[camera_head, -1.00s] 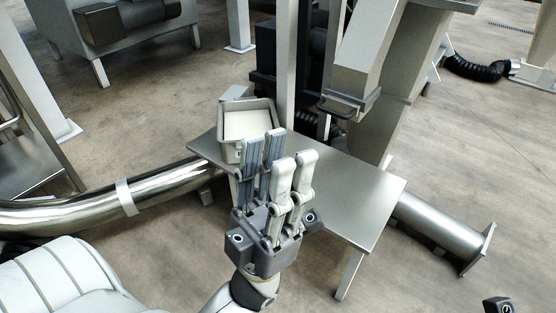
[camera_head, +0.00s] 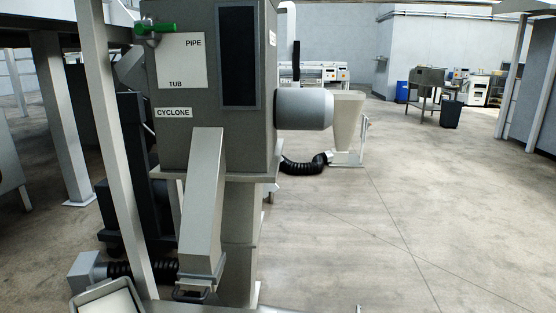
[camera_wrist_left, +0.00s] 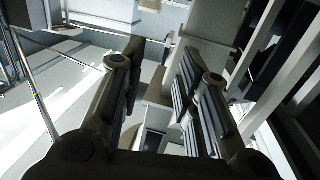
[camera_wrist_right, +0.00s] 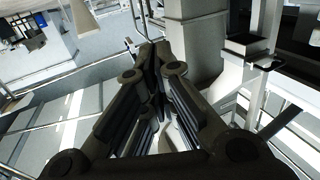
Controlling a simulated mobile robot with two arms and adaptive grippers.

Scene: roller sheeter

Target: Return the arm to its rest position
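No arm or gripper shows in the head view. In the left wrist view my left gripper (camera_wrist_left: 160,62) has its fingers spread with a clear gap and nothing between them. In the right wrist view my right gripper (camera_wrist_right: 152,55) has its fingertips drawn together, with no object seen between them. How far each arm is from the machine cannot be told.
The grey cyclone machine (camera_head: 212,85) with its slanted chute (camera_head: 203,205) stands at the left. A tub (camera_head: 92,293) with pale contents is cut off at the bottom edge. A funnel-shaped hopper (camera_head: 346,120) stands farther back. The floor at right is open.

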